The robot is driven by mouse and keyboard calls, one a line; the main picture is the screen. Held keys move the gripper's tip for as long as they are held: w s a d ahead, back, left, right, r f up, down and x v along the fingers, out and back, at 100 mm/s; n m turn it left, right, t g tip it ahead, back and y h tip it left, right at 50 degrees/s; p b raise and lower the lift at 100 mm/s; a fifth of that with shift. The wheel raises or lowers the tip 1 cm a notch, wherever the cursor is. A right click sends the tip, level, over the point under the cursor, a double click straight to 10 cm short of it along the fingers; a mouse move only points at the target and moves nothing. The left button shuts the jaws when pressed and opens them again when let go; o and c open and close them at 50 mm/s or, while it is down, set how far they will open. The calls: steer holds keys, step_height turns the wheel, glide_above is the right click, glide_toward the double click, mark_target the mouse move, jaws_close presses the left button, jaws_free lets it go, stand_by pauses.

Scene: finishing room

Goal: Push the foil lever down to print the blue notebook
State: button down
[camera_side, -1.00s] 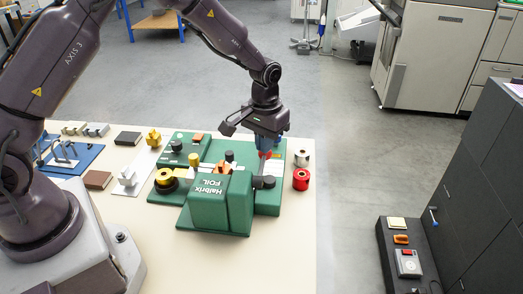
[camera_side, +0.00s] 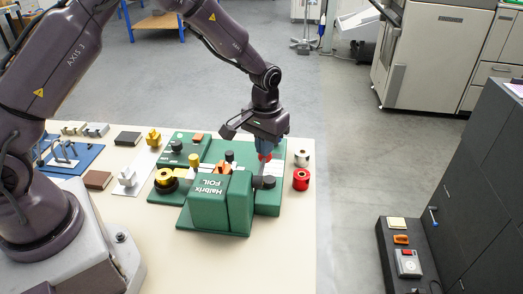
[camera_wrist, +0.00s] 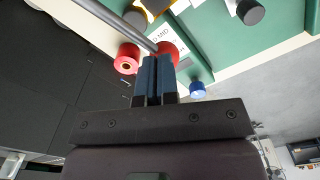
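The green foil machine (camera_side: 215,207) stands on the cream table. In the wrist view its lever (camera_wrist: 135,32) is a grey metal rod with a red knob (camera_wrist: 168,48) at its end. My gripper (camera_side: 268,151) is over the right part of the machine, its blue fingers together. The red knob (camera_side: 265,157) shows just below the fingers in the side view. In the wrist view the fingertips (camera_wrist: 156,58) overlap the knob's edge; they look to be at it, not around it, but contact is unclear. I cannot make out the blue notebook.
A red foil roll (camera_side: 301,180) and a silver roll (camera_side: 303,158) stand at the table's right edge. A gold roll (camera_side: 166,180) is on the machine's left. Dark and brown books (camera_side: 97,180) lie farther left.

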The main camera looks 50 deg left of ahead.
steer(key=shift+s+f, duration=0.1)
step_height(320, 180, up, 11)
steer(key=shift+d, duration=0.15)
stand_by(1.3)
steer(key=shift+s+r, duration=0.1)
steer(key=shift+r, duration=0.15)
step_height(320, 180, up, 4)
steer(key=shift+f, duration=0.1)
stand_by(0.3)
steer(key=s+r+m+t, duration=0.1)
steer(key=s+r, duration=0.3)
steer(key=s, duration=0.8)
steer(key=s+r+m+t, duration=0.2)
steer(key=s+r+t, duration=0.2)
steer(key=s, duration=0.8)
steer(key=shift+s+a+r+t, duration=0.3)
steer(key=shift+s+r, duration=0.1)
steer(key=shift+r, duration=0.1)
